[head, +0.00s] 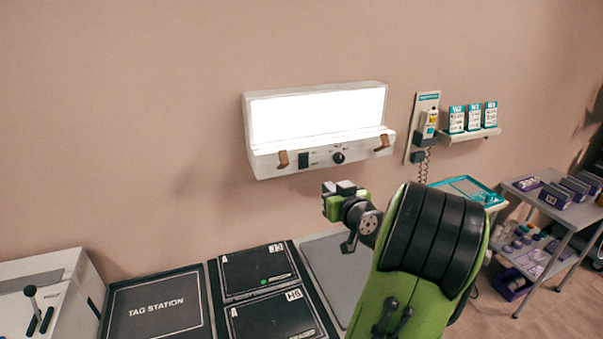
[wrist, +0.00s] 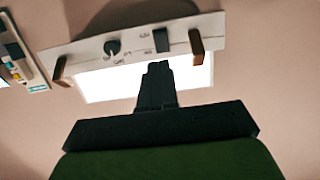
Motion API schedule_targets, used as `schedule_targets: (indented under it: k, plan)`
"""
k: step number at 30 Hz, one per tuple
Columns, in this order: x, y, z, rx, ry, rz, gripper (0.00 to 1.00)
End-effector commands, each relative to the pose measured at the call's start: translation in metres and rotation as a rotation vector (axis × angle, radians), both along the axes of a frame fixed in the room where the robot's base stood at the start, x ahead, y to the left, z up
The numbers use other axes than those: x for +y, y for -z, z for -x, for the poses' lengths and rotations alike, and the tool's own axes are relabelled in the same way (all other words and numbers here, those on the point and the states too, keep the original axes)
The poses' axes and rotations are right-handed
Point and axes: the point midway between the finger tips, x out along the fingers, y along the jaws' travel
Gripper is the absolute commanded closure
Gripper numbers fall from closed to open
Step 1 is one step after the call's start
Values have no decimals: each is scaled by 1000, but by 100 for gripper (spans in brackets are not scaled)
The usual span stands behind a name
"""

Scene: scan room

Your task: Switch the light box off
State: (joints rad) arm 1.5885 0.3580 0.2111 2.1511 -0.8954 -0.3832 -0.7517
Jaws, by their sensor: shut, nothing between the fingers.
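The light box (head: 318,119) is mounted on the wall, and its panel glows bright white. Its lower front strip carries a black rocker switch (head: 303,160) on the left and a round black knob (head: 338,157) near the middle. My gripper (head: 340,187) is below the strip, apart from the box, in the head view. In the wrist view the box appears upside down. There the shut fingers (wrist: 158,68) overlap the lit panel (wrist: 190,78), just under the switch (wrist: 161,40) in the picture. The knob (wrist: 112,47) is to their left. Nothing is held.
Two brown hooks (head: 283,159) (head: 382,142) stick out from the box's strip. A handset holder (head: 424,125) and a small shelf (head: 470,136) are on the wall at right. Below are a tag station mat (head: 158,306) and black cases (head: 257,270). The wall left of the box is bare.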

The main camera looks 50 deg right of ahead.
Motion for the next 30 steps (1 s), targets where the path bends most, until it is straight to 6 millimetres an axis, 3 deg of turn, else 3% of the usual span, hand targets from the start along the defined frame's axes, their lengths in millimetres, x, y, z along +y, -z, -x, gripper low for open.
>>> schedule_targets:
  k: [5,19,24,30]
  plan:
    - [-9,3,-19,0,-6,-1,100]
    - [-59,21,-103,-1,-4,-1,100]
    - [-68,25,-117,0,-3,-2,100]
    - [-69,27,-119,1,-2,-2,100]
